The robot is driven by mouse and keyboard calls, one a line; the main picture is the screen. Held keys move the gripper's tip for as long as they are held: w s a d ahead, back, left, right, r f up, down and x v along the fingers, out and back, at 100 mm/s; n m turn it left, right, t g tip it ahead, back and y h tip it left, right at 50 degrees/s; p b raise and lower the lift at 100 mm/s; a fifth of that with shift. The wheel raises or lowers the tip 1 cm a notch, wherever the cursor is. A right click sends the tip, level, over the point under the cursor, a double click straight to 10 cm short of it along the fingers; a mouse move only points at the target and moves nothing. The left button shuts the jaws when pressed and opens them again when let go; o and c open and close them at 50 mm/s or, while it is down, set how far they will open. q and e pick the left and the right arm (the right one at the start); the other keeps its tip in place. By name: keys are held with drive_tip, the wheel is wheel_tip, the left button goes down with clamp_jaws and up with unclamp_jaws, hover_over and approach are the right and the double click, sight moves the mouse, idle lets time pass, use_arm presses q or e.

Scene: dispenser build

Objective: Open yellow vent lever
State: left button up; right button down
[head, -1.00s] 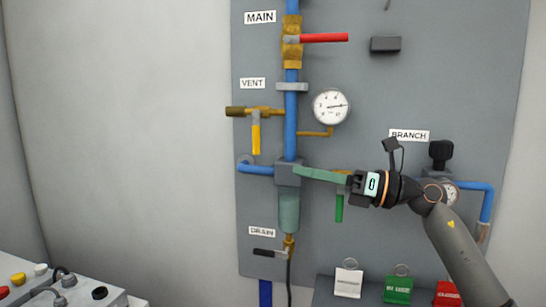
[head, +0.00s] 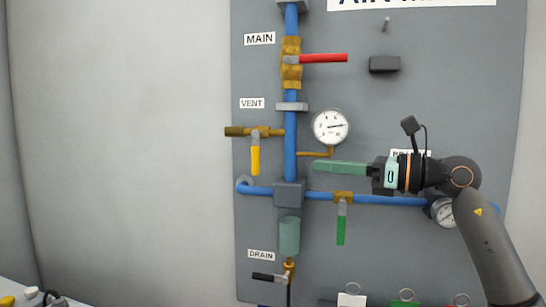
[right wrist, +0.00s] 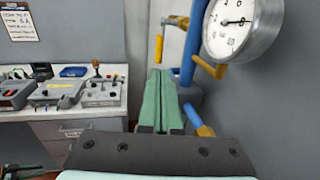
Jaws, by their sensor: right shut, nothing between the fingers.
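The yellow vent lever (head: 255,160) hangs straight down from a brass valve (head: 262,132) beside the VENT label (head: 252,103). In the right wrist view the yellow lever (right wrist: 159,48) shows small, ahead of the fingers and just left of the blue pipe. My right gripper (head: 316,167) is shut and empty, its green fingers pointing left. It appears to the right of the lever, apart from it, below the gauge. The closed fingers also show in the right wrist view (right wrist: 160,75). My left gripper is not in view.
The vertical blue pipe (head: 290,145) and the round gauge (head: 330,127) stand close to my right fingers. Above is the red MAIN lever (head: 323,58); below hang a green lever (head: 341,224) and the black drain lever (head: 264,277). The wall left of the panel is bare.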

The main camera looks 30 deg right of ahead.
drive_tip(key=p, duration=0.5)
approach(257, 154)
drive_tip(key=x, duration=0.5)
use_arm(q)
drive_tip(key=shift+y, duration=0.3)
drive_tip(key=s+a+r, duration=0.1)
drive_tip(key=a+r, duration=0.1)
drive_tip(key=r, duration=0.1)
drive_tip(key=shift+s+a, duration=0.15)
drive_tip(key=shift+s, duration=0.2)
use_arm(e)
drive_tip(key=shift+w+a+f, duration=0.15)
drive_tip(key=shift+w+f, duration=0.5)
drive_tip(key=shift+w, duration=0.25)
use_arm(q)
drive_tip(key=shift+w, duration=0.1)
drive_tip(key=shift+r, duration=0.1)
use_arm(e)
drive_tip(key=shift+w+f, duration=0.15)
